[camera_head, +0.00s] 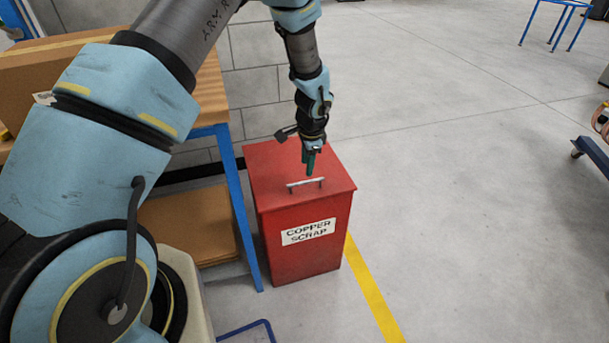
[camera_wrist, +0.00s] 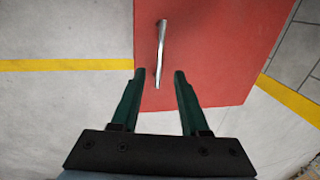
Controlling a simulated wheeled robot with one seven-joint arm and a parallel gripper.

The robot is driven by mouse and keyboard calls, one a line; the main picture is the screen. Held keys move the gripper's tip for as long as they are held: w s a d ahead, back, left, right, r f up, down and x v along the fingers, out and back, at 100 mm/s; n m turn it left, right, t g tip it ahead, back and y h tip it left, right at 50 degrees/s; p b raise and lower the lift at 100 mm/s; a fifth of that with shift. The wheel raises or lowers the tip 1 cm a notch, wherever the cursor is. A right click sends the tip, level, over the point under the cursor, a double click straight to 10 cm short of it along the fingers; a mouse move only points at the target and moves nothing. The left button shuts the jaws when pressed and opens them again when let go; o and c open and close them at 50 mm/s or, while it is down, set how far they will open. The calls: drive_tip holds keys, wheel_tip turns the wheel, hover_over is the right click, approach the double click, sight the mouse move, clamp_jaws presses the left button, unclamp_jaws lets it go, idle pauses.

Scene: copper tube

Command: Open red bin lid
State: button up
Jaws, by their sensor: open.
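The red bin (camera_head: 303,245) stands on the floor with a white label reading "COPPER SCRAP" on its front. Its red lid (camera_head: 275,167) is shut and carries a silver bar handle (camera_head: 305,183) near the front edge. My gripper (camera_head: 309,171) points down just above the lid, close behind the handle. In the wrist view my gripper (camera_wrist: 159,72) is open and empty, with two green fingers apart. The handle (camera_wrist: 161,50) lies lengthwise ahead of the fingers, its near end between the fingertip lines. I cannot tell the exact height gap.
A workbench with a wooden top and blue legs (camera_head: 238,205) stands close to the left of the bin. A grey block wall (camera_head: 258,95) is behind it. A yellow floor line (camera_head: 370,290) runs past the bin's right side, with open floor beyond.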

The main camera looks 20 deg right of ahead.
sight(306, 183)
drive_tip(key=f, duration=0.3)
drive_tip(key=w+f, duration=0.1)
drive_tip(key=f, duration=0.3)
drive_tip(key=shift+w+p, duration=0.2)
drive_tip(key=shift+p, duration=0.1)
drive_tip(key=shift+c, duration=0.3)
clamp_jaws()
idle(0.7)
